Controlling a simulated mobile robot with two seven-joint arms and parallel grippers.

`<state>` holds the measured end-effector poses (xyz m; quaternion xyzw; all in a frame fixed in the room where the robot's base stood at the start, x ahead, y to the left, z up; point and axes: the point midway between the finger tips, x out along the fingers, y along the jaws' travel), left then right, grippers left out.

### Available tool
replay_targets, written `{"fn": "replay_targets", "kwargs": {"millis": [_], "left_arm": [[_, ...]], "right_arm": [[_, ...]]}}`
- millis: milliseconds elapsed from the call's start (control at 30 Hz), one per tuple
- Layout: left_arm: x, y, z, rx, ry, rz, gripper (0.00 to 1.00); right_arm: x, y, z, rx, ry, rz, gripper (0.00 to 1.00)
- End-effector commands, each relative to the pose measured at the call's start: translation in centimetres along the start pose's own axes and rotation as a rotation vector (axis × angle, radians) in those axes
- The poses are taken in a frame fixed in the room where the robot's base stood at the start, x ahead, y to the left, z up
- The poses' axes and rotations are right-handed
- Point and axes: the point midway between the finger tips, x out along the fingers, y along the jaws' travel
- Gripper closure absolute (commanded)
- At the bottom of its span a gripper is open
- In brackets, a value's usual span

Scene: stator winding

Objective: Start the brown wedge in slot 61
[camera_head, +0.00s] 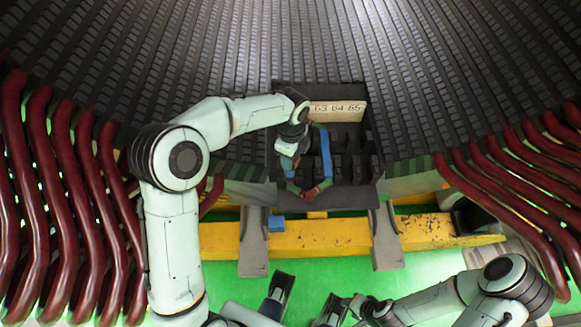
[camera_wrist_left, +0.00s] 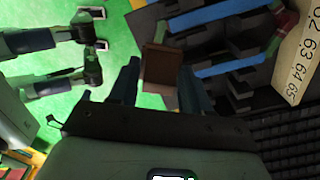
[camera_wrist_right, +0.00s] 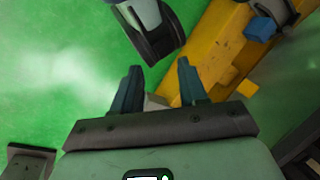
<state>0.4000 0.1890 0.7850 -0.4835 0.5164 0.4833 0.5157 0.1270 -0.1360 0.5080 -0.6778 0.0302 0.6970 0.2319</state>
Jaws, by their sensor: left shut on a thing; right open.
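The brown wedge (camera_wrist_left: 160,66) is between the fingers of my left gripper (camera_wrist_left: 158,85), which is shut on it. In the head view my left gripper (camera_head: 289,163) is over the left part of the dark slot block (camera_head: 368,185); the wrist hides much of that part. A pale number plate (camera_head: 350,110) reads 63, 64, 65 in the head view, and 62 also shows in the left wrist view (camera_wrist_left: 297,68). I cannot make out slot 61 or whether the wedge touches it. My right gripper (camera_wrist_right: 158,72) is open and empty, low over the green floor.
Long blue strips (camera_head: 326,153) lie in the slot block beside my left gripper. A yellow beam (camera_head: 350,235) and a small blue block (camera_head: 277,223) are in front. Dark red coil bars (camera_head: 70,190) line both sides. Green floor (camera_wrist_right: 60,60) is open below my right gripper.

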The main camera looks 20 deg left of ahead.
Motion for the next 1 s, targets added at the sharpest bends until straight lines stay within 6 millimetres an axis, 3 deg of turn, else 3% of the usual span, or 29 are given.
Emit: {"fn": "replay_targets", "kwargs": {"millis": [33,100,400,600,1000], "left_arm": [[1.5,-0.1,0.2,0.116,0.000,0.002,0.82],[2.5,-0.3,0.4,0.295,0.000,0.001,0.82],[5.9,-1.1,1.0,0.896,0.000,-0.001,0.82],[6.5,-1.3,1.2,1.045,0.000,-0.001,0.82],[7.1,-1.3,1.2,1.057,0.000,-0.001,0.82]], "right_arm": [[1.3,0.4,-0.4,0.001,0.009,0.000,0.57],[2.3,0.6,-0.8,0.001,0.023,-0.001,0.57],[5.4,1.5,-2.6,0.003,0.068,-0.002,0.57],[5.9,1.6,-3.0,0.004,0.079,-0.002,0.57],[6.5,1.8,-4.0,0.006,0.104,-0.001,0.57]]}}
